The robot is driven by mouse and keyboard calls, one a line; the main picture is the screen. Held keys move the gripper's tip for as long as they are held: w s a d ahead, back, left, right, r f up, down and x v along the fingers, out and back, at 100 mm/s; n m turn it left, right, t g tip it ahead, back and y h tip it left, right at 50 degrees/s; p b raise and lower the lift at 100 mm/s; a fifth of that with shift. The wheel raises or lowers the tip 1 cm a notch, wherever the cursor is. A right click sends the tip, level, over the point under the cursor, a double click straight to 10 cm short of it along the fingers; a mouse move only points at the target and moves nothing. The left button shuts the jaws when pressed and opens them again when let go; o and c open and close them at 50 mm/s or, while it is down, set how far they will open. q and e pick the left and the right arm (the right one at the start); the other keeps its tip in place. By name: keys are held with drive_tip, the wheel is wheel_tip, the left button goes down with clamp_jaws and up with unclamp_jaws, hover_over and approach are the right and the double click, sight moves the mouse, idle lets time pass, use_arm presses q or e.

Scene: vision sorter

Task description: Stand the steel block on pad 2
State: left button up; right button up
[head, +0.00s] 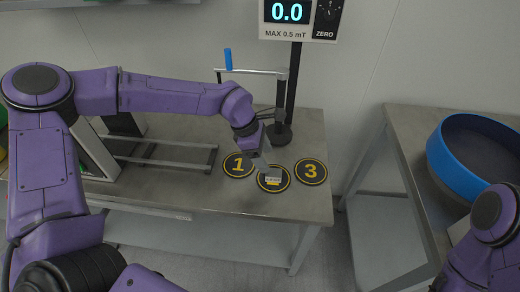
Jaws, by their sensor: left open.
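Pad 2 (272,187) is a dark disc with a yellow ring, between pads 1 and 3 on the steel table; its number is mostly covered. My left gripper (269,171) points down over this pad and is open. A small pale grey piece (273,178), which looks like the steel block, shows at the fingertips over the pad. It is too small to tell whether it rests on the pad or touches the fingers. My right arm shows at the lower right edge, but its gripper is out of view.
Pad 1 (238,165) and pad 3 (311,171) lie close on either side. Behind them stands a dark post with a meter (290,14) reading 0.0. A bar with a blue handle (228,60) reaches left from the post. A blue round bin (462,172) stands on the right table.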

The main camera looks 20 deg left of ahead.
use_arm(q)
drive_tip(key=v, duration=0.4)
drive_tip(key=shift+r, duration=0.2)
